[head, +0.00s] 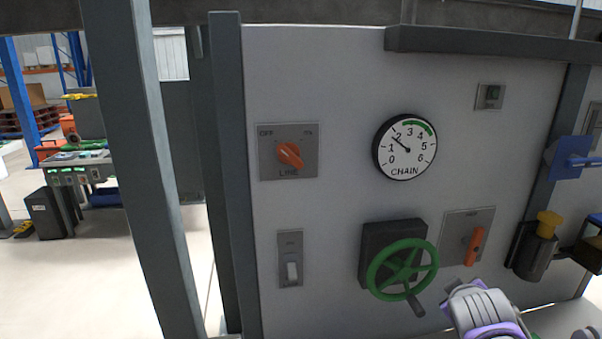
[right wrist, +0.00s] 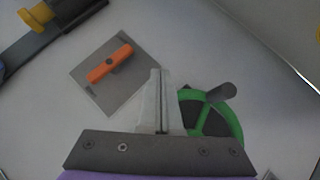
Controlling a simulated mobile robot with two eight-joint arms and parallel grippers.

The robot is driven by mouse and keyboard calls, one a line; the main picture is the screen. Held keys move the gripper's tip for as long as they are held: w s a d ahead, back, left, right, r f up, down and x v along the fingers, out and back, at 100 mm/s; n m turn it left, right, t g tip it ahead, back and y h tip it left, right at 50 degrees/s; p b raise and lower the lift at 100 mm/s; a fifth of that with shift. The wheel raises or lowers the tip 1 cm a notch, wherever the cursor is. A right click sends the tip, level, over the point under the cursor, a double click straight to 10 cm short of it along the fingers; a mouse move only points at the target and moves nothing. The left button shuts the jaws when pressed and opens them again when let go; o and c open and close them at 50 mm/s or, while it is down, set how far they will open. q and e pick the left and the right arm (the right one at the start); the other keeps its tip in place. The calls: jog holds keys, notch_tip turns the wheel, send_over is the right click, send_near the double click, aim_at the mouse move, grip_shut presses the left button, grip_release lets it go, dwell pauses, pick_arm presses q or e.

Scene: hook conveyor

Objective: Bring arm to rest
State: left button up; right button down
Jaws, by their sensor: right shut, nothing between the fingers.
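My right gripper (right wrist: 160,74) is shut and empty in the right wrist view, its fingers pressed together. It points toward the grey panel (right wrist: 200,45), between a plate with an orange lever (right wrist: 109,64) and a green handwheel (right wrist: 236,130), which it partly hides. I cannot tell whether it touches anything. In the head view, part of my right arm (head: 485,310) in white and purple shows at the bottom right, below the orange lever (head: 474,246) and right of the green handwheel (head: 375,278). My left gripper is not in view.
The panel carries an orange LINE switch (head: 289,154), a CHAIN gauge (head: 405,148) with its needle just below 2, and a small toggle (head: 292,271). A yellow-topped dark fixture (head: 535,250) stands right of the lever. A grey post (head: 147,170) rises left of the panel.

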jog(key=s+a+f+m+g+y, duration=0.2)
jog(key=s+a+f, duration=0.7)
jog(key=f, duration=0.2)
jog(key=s+a+f+m+g+y, duration=0.2)
jog(key=s+a+f+y, duration=0.1)
jog(key=s+a+f, duration=0.6)
notch_tip(320, 180, down, 3)
jog(key=shift+s+r+y, duration=0.2)
jog(key=shift+s+y, duration=0.1)
jog(key=shift+s, duration=0.5)
